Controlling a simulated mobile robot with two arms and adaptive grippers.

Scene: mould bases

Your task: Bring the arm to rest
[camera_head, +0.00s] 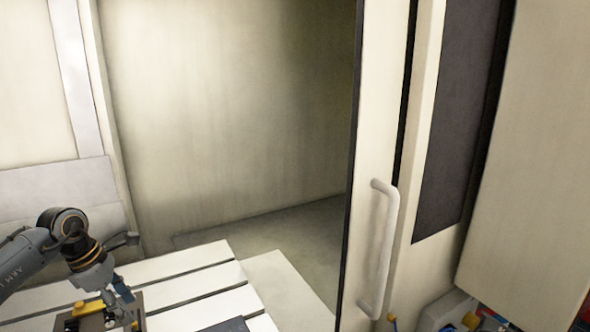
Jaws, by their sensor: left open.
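My left arm comes in from the left edge. Its gripper (118,291) points down at the lower left and is open. It is just above or beside a dark mould base with yellow parts (88,308); whether they touch cannot be told. The mould base sits on a pale slotted table (190,262) and is partly cut off by the bottom edge. My right gripper is not in view.
A tall pale door with a white handle (381,245) stands right of the table. The enclosure's back wall (230,110) is behind. A dark flat piece (228,325) lies at the table's front. Small grey, yellow and blue items (445,312) are at the lower right.

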